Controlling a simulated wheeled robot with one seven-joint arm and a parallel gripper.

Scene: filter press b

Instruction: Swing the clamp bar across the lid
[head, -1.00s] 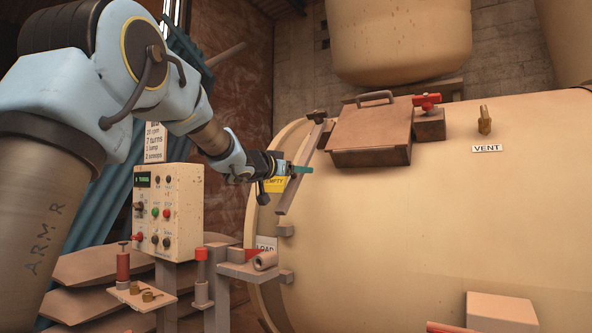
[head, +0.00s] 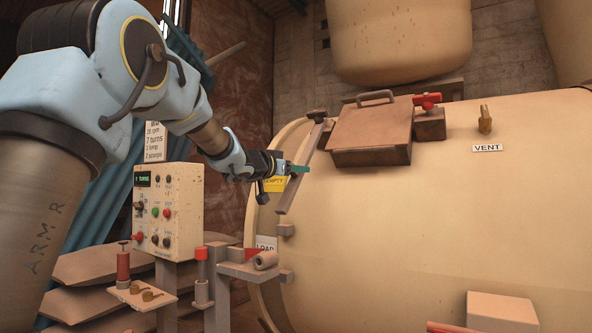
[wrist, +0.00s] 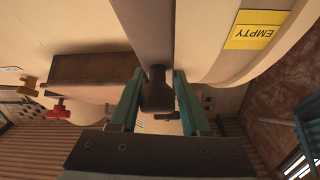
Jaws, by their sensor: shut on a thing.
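The clamp bar (head: 302,170) is a long brown bar beside the left edge of the lid. It slants from a dark pivot knob at its upper end down to the left and does not lie across the lid. The lid (head: 370,128) is a closed brown box-like hatch with a handle on top of the cream drum. My gripper (head: 297,169) is at the middle of the bar. In the wrist view my gripper's green fingers (wrist: 158,100) are shut on the bar's dark rounded handle (wrist: 157,90). The lid (wrist: 95,78) shows to the left there.
A red-handled fitting (head: 428,108) sits right of the lid, and a brass vent valve (head: 485,121) farther right. A control box (head: 168,212) stands left below my arm. A small bracket shelf (head: 250,270) is below the bar.

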